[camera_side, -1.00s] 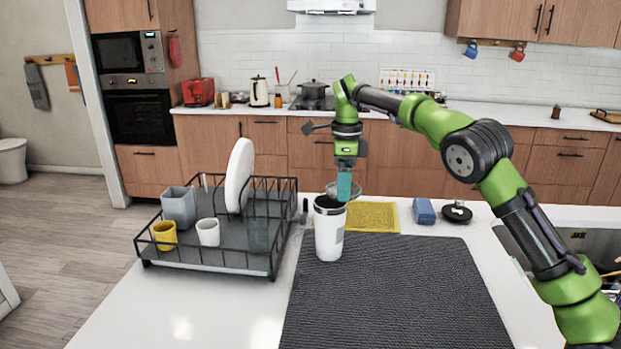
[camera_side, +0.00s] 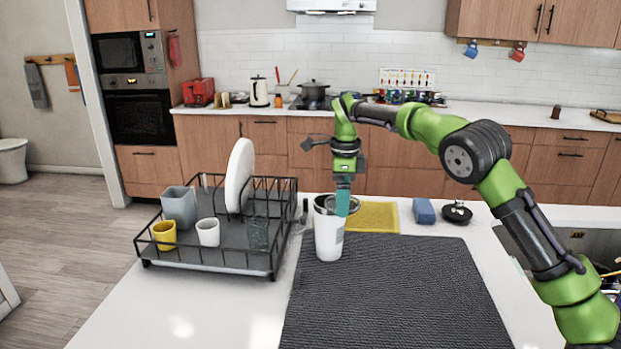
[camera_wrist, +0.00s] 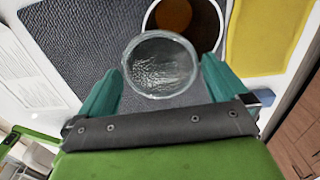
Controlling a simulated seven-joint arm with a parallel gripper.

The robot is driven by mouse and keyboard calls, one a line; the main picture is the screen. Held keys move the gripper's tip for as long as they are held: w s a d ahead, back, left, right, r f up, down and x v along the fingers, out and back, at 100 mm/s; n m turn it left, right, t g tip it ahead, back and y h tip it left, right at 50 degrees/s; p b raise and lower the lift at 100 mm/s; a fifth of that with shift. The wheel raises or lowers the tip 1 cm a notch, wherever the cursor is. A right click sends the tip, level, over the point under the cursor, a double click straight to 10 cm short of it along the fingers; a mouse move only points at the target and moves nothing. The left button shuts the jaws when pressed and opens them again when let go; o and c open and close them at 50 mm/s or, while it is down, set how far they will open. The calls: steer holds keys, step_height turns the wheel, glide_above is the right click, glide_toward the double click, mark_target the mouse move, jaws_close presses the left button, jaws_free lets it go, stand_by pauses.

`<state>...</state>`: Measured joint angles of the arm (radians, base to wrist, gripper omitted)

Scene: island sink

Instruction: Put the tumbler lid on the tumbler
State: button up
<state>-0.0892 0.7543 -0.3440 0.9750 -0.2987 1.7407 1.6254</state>
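The tumbler (camera_side: 329,238) is white and stands upright at the far left corner of the dark mat. In the wrist view its open mouth (camera_wrist: 196,18) shows a brown inside. The tumbler lid (camera_wrist: 160,66) is clear and round, held between the teal fingers of my gripper (camera_wrist: 160,72). In the wrist view the lid overlaps part of the tumbler's mouth, off its centre. In the side view my gripper (camera_side: 343,203) is at the tumbler's rim, with the lid (camera_side: 352,205) towards its right. I cannot tell whether lid and rim touch.
A black dish rack (camera_side: 215,262) with a plate and cups stands left of the tumbler. A yellow cloth (camera_side: 376,217), a blue sponge (camera_side: 424,211) and a small black round item (camera_side: 457,213) lie to the right. The dark mat (camera_side: 400,290) is otherwise clear.

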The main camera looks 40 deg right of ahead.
step_height(320, 180, up, 8)
steer(key=shift+f, duration=0.2)
steer(key=s+a+r+n+t+y, duration=0.2)
steer(key=s+r+n+t, duration=0.35)
steer(key=s+n, duration=0.8)
steer(key=s+a+f+n, duration=0.2)
steer(key=s+n, duration=0.1)
steer(key=s, duration=0.2)
steer(key=s+a+f+n+t, duration=0.1)
steer(key=s+f+n, duration=0.1)
steer(key=s, duration=0.4)
steer(key=s+a+f+n, duration=0.2)
steer(key=s+f+n, duration=0.1)
steer(key=s+n, duration=0.1)
steer(key=shift+s+a+t, duration=0.3)
steer(key=shift+s+t, duration=0.05)
steer(key=shift+s, duration=0.45)
steer(key=shift+r+n, duration=0.1)
steer(key=shift+n, duration=0.15)
